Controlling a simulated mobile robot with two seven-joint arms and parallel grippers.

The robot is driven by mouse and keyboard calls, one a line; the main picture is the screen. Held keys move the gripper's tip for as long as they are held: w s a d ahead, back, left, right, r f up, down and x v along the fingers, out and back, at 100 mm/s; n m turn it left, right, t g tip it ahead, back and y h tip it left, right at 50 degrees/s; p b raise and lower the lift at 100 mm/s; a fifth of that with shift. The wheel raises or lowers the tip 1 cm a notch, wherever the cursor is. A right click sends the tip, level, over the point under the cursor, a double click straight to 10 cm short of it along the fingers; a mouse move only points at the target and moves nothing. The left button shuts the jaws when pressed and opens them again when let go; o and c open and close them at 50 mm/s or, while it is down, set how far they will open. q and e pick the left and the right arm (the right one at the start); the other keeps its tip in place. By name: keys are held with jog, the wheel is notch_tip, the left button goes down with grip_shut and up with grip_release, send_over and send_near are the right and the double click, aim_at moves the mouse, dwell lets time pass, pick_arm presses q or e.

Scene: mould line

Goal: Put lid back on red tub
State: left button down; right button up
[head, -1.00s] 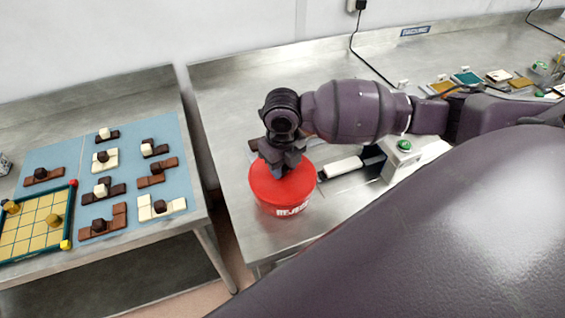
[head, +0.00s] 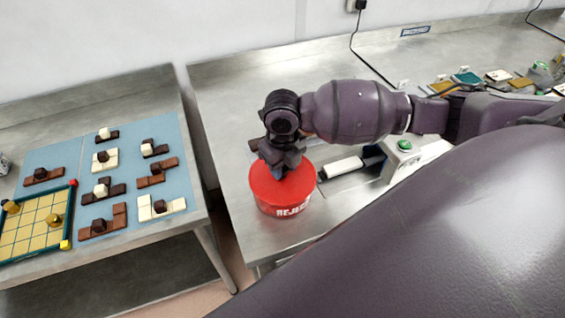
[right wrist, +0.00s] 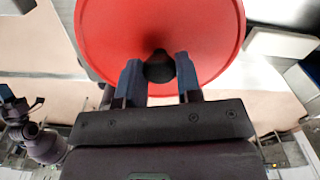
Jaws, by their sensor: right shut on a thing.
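The red tub (head: 268,207) with white lettering stands near the front edge of the right-hand steel table. Its red round lid (head: 265,184) is over the tub's mouth; I see no clear gap between them, but cannot tell if it is fully seated. My right gripper (head: 282,170) points down over the lid's middle. In the right wrist view its two fingers (right wrist: 159,77) are shut on the dark knob (right wrist: 159,66) of the lid (right wrist: 205,35). A purple arm end at the lower left of that view looks like my left gripper (right wrist: 20,106); its jaw state is unclear.
A white and black device (head: 343,167) lies just right of the tub, beside a box with a green button (head: 404,146). A dark brown piece (head: 254,144) lies behind the tub. The left table holds a blue mat (head: 139,188) with chocolate pieces.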

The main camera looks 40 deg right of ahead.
dwell(0.4)
jog(key=o, duration=1.5)
jog(key=shift+r, duration=3.5)
grip_shut()
